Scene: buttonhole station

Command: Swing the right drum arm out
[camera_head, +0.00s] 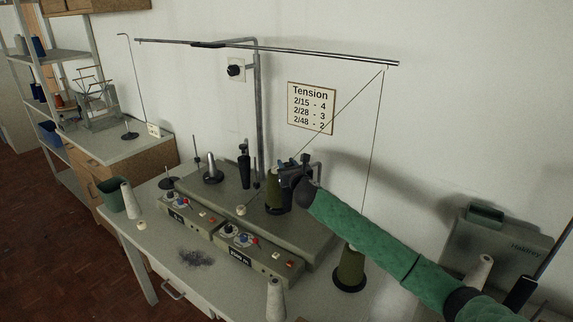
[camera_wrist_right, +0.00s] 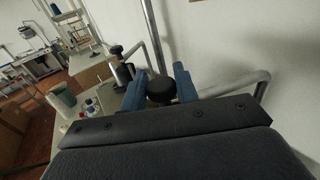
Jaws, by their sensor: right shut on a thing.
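My right gripper (camera_head: 290,172) reaches in from the right to the right winding head of the olive machine. In the right wrist view its blue fingers (camera_wrist_right: 159,90) are shut on a round dark knob (camera_wrist_right: 160,91), which I take to be the top of the right drum arm. In the head view the gripper hides most of that arm. An olive thread cone (camera_head: 274,191) stands right beside it. The left drum arm (camera_head: 244,166), dark and upright, stands further left on the machine. My left gripper is not in view.
A thread runs from the overhead rod (camera_head: 330,53) down to an olive cone (camera_head: 349,270) at the right. Control boxes (camera_head: 258,258), a grey cone (camera_head: 275,300) and a green bin (camera_head: 112,195) stand on the table. The wall with a tension sign (camera_head: 311,108) is close behind.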

